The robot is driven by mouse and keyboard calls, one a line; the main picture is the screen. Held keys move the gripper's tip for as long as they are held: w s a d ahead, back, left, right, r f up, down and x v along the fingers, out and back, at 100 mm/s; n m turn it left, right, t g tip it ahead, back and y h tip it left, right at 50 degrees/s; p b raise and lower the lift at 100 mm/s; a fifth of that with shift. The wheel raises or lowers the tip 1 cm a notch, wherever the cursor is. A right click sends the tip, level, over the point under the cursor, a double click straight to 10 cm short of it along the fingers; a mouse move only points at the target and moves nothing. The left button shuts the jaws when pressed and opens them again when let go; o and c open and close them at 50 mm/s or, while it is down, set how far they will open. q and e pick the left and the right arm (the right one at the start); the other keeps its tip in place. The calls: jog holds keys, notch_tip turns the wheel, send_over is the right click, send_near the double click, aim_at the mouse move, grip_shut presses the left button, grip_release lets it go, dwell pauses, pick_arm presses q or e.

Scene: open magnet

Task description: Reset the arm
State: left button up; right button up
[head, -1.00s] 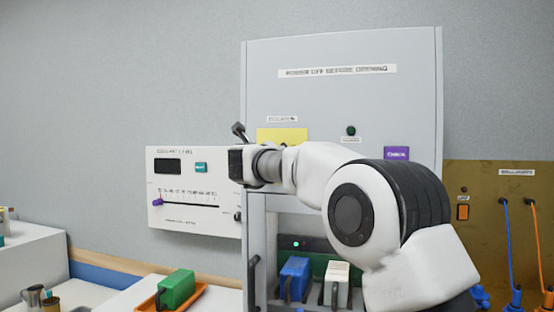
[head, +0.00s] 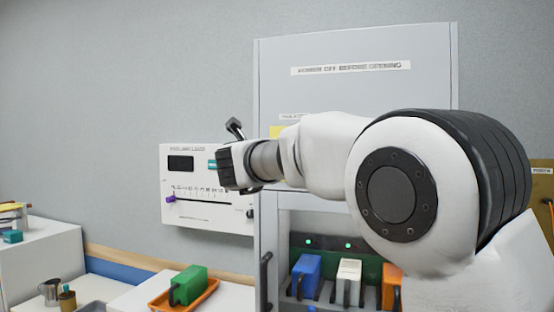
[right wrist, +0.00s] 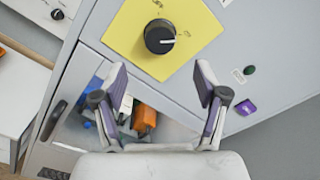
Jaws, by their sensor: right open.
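My right arm reaches in from the right in the head view, with its right gripper (head: 236,128) in front of the grey cabinet (head: 440,70). In the right wrist view the same gripper (right wrist: 161,84) is open, its two purple-padded fingers spread with nothing between them. A black round knob (right wrist: 159,37) on a yellow plate (right wrist: 190,25) sits beyond the fingertips, apart from them. In the head view my arm hides the knob and most of the plate. My left gripper is not in view.
Below my arm, the cabinet's bay holds blue (head: 306,277), white (head: 348,280) and orange (head: 391,287) modules. A white slider panel (head: 205,215) is on the wall at left. A green block (head: 188,285) lies in an orange tray (head: 214,286). Wall space at upper left is clear.

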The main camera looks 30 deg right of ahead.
jog(key=v, duration=0.2)
jog(key=shift+s+a+f, duration=0.1)
jog(key=shift+s+a, duration=0.1)
jog(key=shift+a, duration=0.1)
jog(key=shift+d, duration=0.1)
